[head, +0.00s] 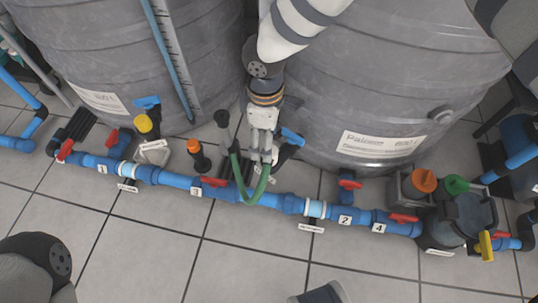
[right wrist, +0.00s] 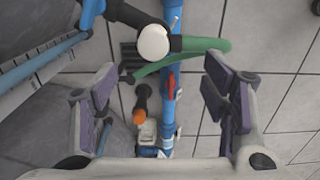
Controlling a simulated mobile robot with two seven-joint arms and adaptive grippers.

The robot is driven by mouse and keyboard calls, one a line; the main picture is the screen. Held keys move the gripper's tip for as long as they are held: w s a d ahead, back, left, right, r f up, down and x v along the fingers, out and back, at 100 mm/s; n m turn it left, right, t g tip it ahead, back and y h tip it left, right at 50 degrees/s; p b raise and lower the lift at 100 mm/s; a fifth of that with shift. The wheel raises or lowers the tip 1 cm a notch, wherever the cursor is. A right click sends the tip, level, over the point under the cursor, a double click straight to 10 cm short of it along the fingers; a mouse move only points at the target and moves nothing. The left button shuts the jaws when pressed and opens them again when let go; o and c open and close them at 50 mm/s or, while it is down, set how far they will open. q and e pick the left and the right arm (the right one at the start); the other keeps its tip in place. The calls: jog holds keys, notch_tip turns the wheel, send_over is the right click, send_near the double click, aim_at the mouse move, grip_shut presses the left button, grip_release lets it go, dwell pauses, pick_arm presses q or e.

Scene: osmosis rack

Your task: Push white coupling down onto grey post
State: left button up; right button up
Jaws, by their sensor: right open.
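My right gripper (head: 262,156) points down in front of the right tank, beside a looped green hose (head: 250,199). In the right wrist view the right gripper (right wrist: 160,75) shows its two fingers wide apart, with nothing between the pads. A round white piece, apparently the white coupling (right wrist: 153,45), shows ahead of the fingers, touching the green hose (right wrist: 205,44). In the head view I cannot make it out behind the gripper. A dark upright stem with a knob (head: 222,118) stands left of the gripper. I cannot tell which part is the grey post. My left gripper is not in view.
A blue pipe (head: 175,180) with red valve handles runs across behind and below the hose. Two large grey tanks (head: 400,80) close off the back.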

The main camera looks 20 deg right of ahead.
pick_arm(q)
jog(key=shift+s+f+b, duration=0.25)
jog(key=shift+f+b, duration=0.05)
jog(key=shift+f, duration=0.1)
pick_arm(e)
jog(key=shift+f, duration=1.45)
notch_tip(320, 180, down, 5)
jog(key=b, duration=0.2)
jog(key=shift+w+a+f+b, duration=0.1)
jog(key=shift+a+b, duration=0.05)
jog(key=shift+b, duration=0.15)
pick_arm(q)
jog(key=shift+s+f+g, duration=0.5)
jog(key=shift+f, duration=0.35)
pick_arm(e)
jog(key=shift+c, duration=0.3)
jog(key=c, duration=1.2)
